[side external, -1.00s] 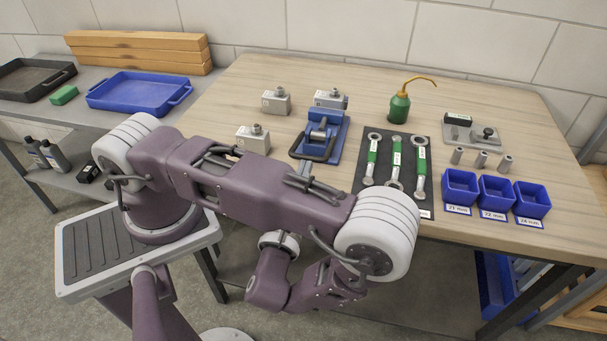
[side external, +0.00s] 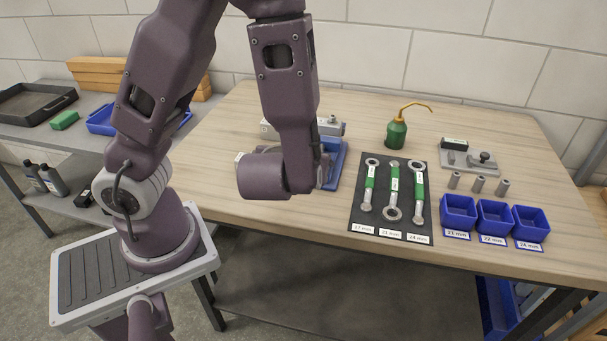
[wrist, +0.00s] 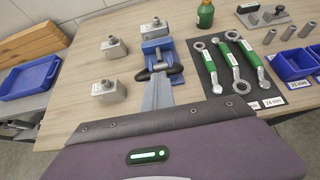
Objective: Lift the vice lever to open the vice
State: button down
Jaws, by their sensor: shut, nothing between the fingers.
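The blue vice (wrist: 155,48) stands on the wooden table and shows at the top centre of the wrist view. Its black lever handle (wrist: 175,69) lies across the vice's near side. My gripper (wrist: 159,78) is shut and empty, with its grey fingers pointing at the lever and overlapping its middle. I cannot tell whether they touch it. In the side view most of the vice (side external: 337,165) is hidden behind my arm, and the lever and my fingers are hidden too.
Grey blocks (wrist: 108,90) stand left of the vice. A dark mat (side external: 393,227) with wrenches (side external: 392,190) lies to the right, with blue bins (side external: 495,219) beyond. A green oil can (side external: 397,133) stands farther back. Bare table lies between vice and mat.

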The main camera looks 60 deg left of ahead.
jog(key=w+a+r+g+h, duration=0.1)
jog(key=w+a+r, duration=0.3)
jog(key=w+a, duration=0.1)
jog(key=shift+r+g+h, duration=0.3)
dwell(0.4)
dwell(0.4)
jog(key=s+d, duration=0.1)
jog(key=s+d+r, duration=0.1)
jog(key=s+d, duration=0.1)
jog(key=shift+d+r, duration=0.1)
jog(key=shift+r, duration=0.1)
jog(key=a+r+v, duration=0.1)
jog(key=v, duration=0.8)
jog(key=shift+w+r, duration=0.15)
jog(key=shift+w, duration=0.25)
